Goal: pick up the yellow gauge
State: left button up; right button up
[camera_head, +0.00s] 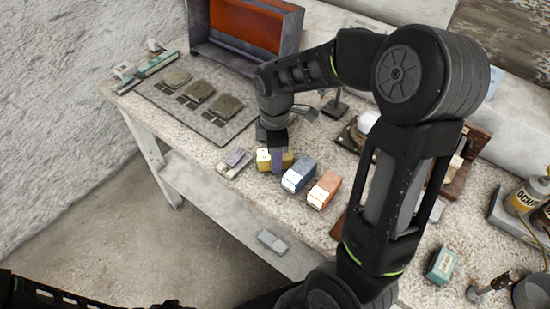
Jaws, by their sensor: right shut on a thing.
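I cannot tell whether the block is touching the worktop or slightly raised. Part of my left arm shows at the lower left edge, but its gripper is out of view.
A blue-and-white block (298,176) and an orange block (325,190) stand close on the right. A grey mat (215,133) bears three rough slabs. A teal box (441,264) stands at lower right.

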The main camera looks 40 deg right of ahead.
grip_shut()
notch_tip(320, 180, up, 10)
jog(key=shift+r, duration=0.25)
dwell(0.4)
dwell(0.4)
jog(key=shift+o, duration=1.5)
grip_release()
jog(key=c, duration=0.7)
